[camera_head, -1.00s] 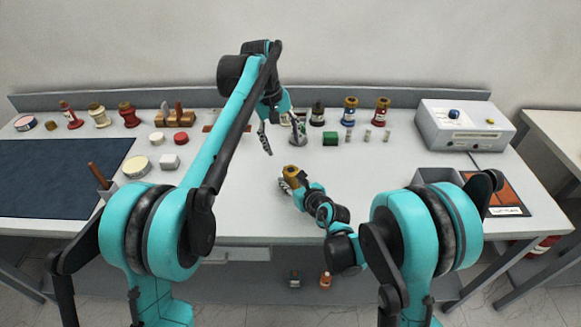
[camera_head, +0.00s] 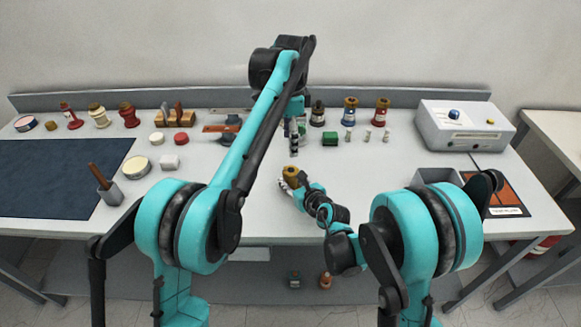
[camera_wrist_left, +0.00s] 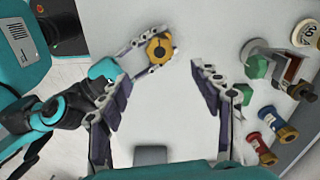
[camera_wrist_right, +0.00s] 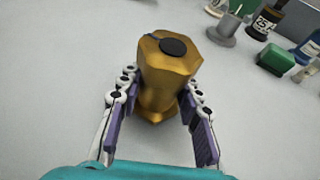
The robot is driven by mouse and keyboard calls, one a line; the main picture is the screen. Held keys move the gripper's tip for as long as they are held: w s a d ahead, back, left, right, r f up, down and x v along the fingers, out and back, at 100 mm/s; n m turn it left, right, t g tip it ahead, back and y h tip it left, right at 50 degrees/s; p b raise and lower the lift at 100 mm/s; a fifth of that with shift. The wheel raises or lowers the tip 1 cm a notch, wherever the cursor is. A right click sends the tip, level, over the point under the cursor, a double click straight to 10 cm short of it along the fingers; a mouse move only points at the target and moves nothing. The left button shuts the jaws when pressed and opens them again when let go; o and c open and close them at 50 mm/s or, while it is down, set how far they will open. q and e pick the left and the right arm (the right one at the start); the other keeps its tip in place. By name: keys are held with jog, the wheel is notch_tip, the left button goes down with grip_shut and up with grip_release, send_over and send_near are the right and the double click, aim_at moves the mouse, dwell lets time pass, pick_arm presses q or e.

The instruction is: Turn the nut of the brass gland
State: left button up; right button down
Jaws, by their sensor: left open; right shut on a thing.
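The brass gland (camera_head: 291,172) is at the middle of the table's front half. In the right wrist view the brass gland (camera_wrist_right: 168,72) has a hexagonal golden head with a black disc on top, a waist and a wider foot. My right gripper (camera_head: 288,182) is shut on it, one finger (camera_wrist_right: 113,120) on each side. I cannot tell whether its foot touches the table. My left gripper (camera_head: 294,146) is open and empty, behind the gland. In the left wrist view the gland (camera_wrist_left: 160,48) lies beyond the gap between the wide-apart left fingers (camera_wrist_left: 160,85), apart from them.
A green block (camera_head: 330,139) and several small pale pieces (camera_head: 367,135) stand behind and right. Bushings with blue (camera_head: 350,112) and red (camera_head: 381,112) bodies are at the back, beside a grey instrument box (camera_head: 462,128). A dark mat (camera_head: 55,178) covers the left; the front middle is mostly clear.

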aim_at(291, 170)
pick_arm(q)
notch_tip(291, 170, down, 11)
jog(key=shift+r, duration=0.1)
dwell(0.3)
jog(key=c, duration=1.2)
